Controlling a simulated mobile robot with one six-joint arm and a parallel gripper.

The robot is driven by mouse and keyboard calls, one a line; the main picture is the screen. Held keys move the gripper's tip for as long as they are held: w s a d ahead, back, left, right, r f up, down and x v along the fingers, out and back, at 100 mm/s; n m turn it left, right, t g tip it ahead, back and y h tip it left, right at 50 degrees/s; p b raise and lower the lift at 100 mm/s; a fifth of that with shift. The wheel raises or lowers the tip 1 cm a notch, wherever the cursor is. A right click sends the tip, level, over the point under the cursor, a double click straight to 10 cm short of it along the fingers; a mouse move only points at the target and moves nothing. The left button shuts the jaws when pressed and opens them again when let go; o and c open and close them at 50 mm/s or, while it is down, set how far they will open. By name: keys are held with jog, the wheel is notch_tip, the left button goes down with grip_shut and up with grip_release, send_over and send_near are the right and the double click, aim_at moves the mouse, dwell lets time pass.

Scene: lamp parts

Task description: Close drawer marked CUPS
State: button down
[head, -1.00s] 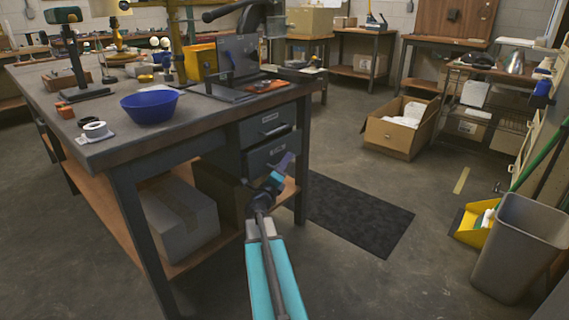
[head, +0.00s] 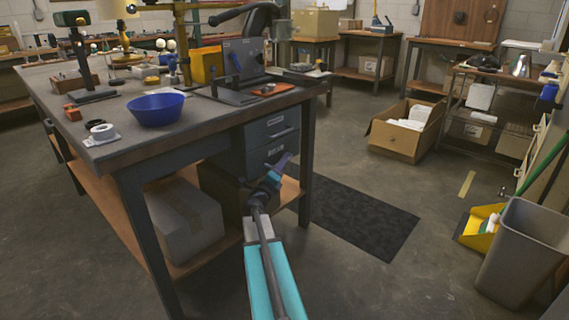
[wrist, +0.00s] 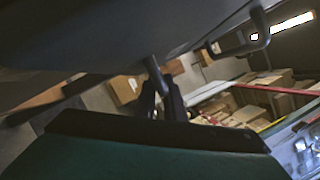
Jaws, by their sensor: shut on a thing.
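A blue-grey drawer unit hangs under the right end of the workbench. Its upper drawer (head: 272,124) and lower drawer (head: 258,160) each carry a small pale label, too small to read. My gripper (head: 281,165) is at the front of the lower drawer and partly covers it. In the wrist view, the dark fingers (wrist: 161,103) are shut on a grey handle post (wrist: 155,72) below a large dark surface. Another handle (wrist: 238,44) shows to the right, apart from the fingers. I cannot tell how far the lower drawer stands out.
A black mat (head: 355,220) lies on the floor right of the bench. A cardboard box (head: 405,132) and grey bin (head: 520,250) stand farther right.

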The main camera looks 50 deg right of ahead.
jog(key=shift+w, duration=0.3)
jog(key=c, duration=2.1)
grip_release()
jog(key=shift+a, duration=0.15)
jog(key=shift+p+v, duration=0.3)
jog(key=shift+v, duration=0.6)
jog(key=p+v, duration=0.2)
jog(key=v, duration=0.9)
jog(key=shift+s+a+p, duration=0.25)
jog(key=shift+a+p, duration=0.05)
jog(key=shift+a, duration=0.05)
jog(key=shift+f, duration=0.1)
